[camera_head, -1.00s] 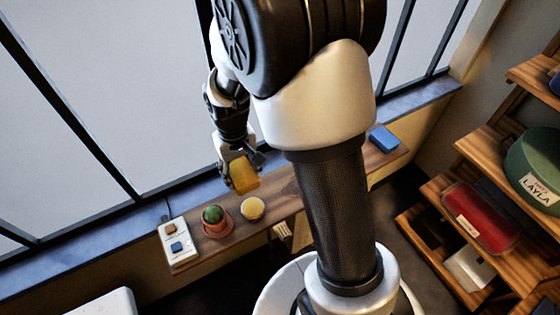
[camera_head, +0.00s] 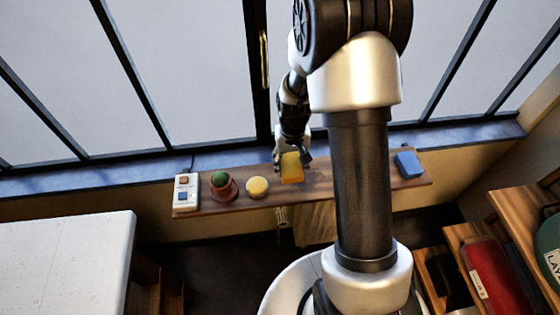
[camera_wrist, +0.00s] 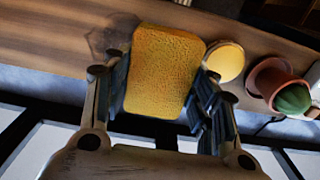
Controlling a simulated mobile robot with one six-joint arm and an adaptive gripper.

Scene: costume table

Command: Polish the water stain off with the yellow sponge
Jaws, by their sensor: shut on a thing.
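The yellow sponge (camera_head: 292,170) is held in my gripper (camera_head: 292,158) over the wooden shelf (camera_head: 345,185) below the window. In the wrist view, the sponge (camera_wrist: 163,72) sits between the two fingers of my gripper (camera_wrist: 162,84), its broad porous face toward the camera. A dark, ring-edged stain (camera_wrist: 102,38) shows on the wood beside the sponge, partly hidden by the sponge and a finger. Whether the sponge touches the wood cannot be told.
A round yellow item (camera_head: 257,187), a potted cactus (camera_head: 222,186) and a white switch box (camera_head: 186,193) stand left of the sponge. A blue block (camera_head: 408,165) lies at the shelf's right end. A white-topped table (camera_head: 65,262) is at lower left.

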